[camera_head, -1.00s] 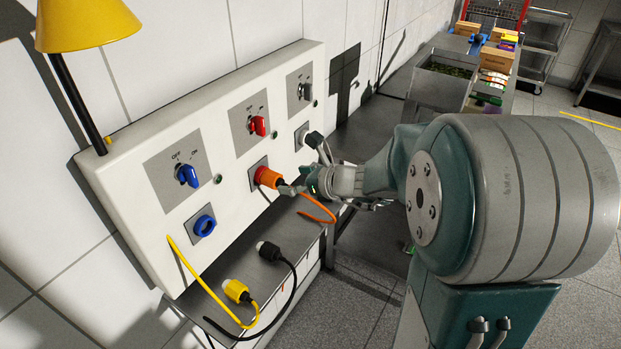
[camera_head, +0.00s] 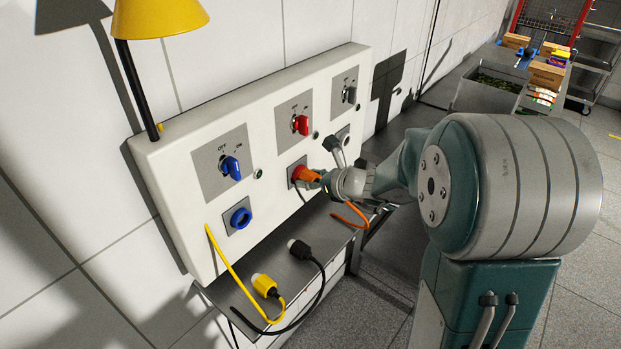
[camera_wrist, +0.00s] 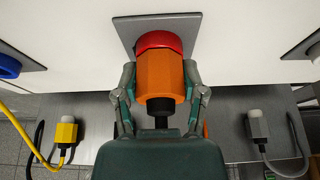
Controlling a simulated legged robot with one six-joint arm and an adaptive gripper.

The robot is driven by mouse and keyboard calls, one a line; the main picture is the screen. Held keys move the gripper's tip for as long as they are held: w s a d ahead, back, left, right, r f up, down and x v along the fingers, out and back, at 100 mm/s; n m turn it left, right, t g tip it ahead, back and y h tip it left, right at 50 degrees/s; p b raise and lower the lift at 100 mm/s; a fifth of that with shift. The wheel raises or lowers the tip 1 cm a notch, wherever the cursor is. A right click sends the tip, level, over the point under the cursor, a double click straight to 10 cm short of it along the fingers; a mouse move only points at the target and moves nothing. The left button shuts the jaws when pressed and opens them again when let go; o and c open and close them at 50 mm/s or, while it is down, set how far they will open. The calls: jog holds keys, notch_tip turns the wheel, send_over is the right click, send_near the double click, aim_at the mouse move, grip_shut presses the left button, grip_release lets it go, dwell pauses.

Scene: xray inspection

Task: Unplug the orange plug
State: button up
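The orange plug (camera_wrist: 160,80) sits in the red-rimmed socket (camera_wrist: 160,41) on the white panel. It also shows in the head view (camera_head: 308,175), partly covered by my gripper. My gripper (camera_wrist: 160,85) reaches the plug from the front, with one finger on each side. The fingertips are close beside the plug's body; whether both press on it I cannot tell. My gripper shows from the side in the head view (camera_head: 326,163). The orange cable (camera_head: 350,216) hangs below it.
The panel (camera_head: 180,165) also carries blue, red and grey switches and an empty blue socket (camera_head: 240,217). Yellow (camera_head: 265,285) and black (camera_head: 299,249) plugs lie on the shelf below. A grey plug (camera_wrist: 257,124) lies at right. A yellow lamp (camera_head: 160,18) stands at left.

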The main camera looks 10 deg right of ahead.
jog(key=o, duration=0.5)
grip_shut()
jog(key=shift+s+d, duration=0.25)
jog(key=shift+s+d+f, duration=0.1)
jog(key=shift+s+d, duration=0.65)
jog(key=shift+s, duration=0.3)
jog(key=shift+s+d, duration=0.75)
jog(key=shift+s, duration=0.3)
jog(key=shift+s, duration=0.1)
